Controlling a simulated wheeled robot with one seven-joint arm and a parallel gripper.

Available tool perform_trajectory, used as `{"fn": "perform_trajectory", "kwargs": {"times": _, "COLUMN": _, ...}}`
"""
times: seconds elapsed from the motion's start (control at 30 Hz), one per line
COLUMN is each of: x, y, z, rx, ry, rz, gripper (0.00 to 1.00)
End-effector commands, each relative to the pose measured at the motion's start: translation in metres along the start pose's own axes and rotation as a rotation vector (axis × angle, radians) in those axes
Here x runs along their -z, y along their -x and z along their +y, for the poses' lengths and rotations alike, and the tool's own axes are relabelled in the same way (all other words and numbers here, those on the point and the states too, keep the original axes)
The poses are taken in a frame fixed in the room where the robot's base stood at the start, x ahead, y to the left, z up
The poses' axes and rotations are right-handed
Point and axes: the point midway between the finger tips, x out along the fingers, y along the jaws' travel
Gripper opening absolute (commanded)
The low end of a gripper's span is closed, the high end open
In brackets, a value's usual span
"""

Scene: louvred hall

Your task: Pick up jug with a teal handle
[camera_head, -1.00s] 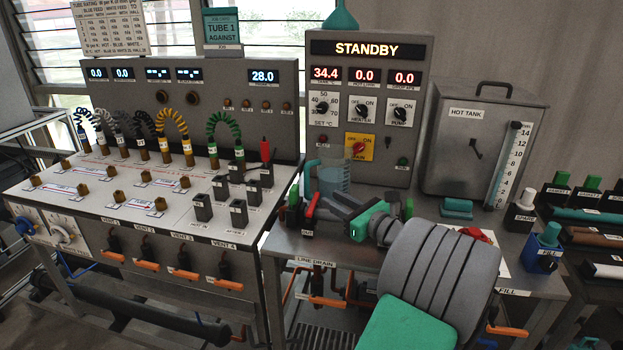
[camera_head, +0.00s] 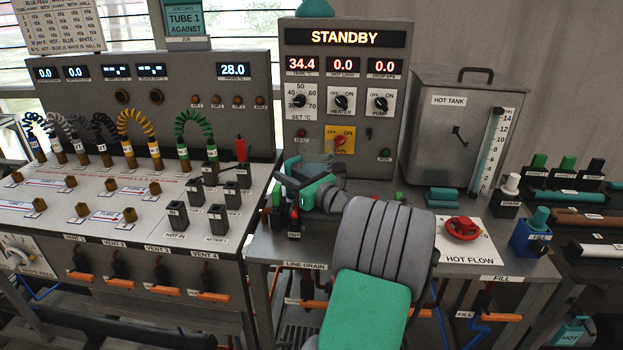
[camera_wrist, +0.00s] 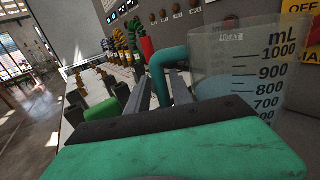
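The clear jug (camera_wrist: 245,75) with mL markings stands at the right in the wrist view. Its teal handle (camera_wrist: 168,62) is on its left side. The handle's upright part appears between the two grey fingers of my gripper (camera_wrist: 160,86), which look apart; I cannot tell whether either touches it. In the head view my gripper (camera_head: 287,173) is at the left end of the right-hand bench, in front of the jug (camera_head: 334,164). There the jug is mostly hidden behind my gripper and the handle cannot be made out clearly.
The control panel (camera_head: 342,60) rises behind the jug. A metal hot tank (camera_head: 460,135) and a red valve wheel (camera_head: 463,228) are to the right. The left bench (camera_head: 120,195) carries several coiled hoses and dark switches. A green-topped part (camera_wrist: 112,108) lies left of the fingers.

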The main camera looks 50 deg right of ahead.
Motion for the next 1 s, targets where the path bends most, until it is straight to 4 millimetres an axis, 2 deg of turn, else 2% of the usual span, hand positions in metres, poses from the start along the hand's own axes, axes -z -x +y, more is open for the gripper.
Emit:
{"fn": "perform_trajectory", "kwargs": {"times": 0.2, "x": -0.0005, "y": 0.0001, "z": -0.0013, "rx": 0.003, "ry": 0.000, "rz": 0.000, "gripper": 0.25}}
{"fn": "perform_trajectory", "kwargs": {"times": 0.5, "x": -0.0006, "y": 0.0008, "z": -0.0017, "rx": 0.003, "ry": 0.001, "rz": -0.001, "gripper": 0.01}}
{"fn": "perform_trajectory", "kwargs": {"times": 1.0, "x": -0.0006, "y": 0.0010, "z": -0.0019, "rx": 0.004, "ry": 0.001, "rz": -0.001, "gripper": 0.00}}
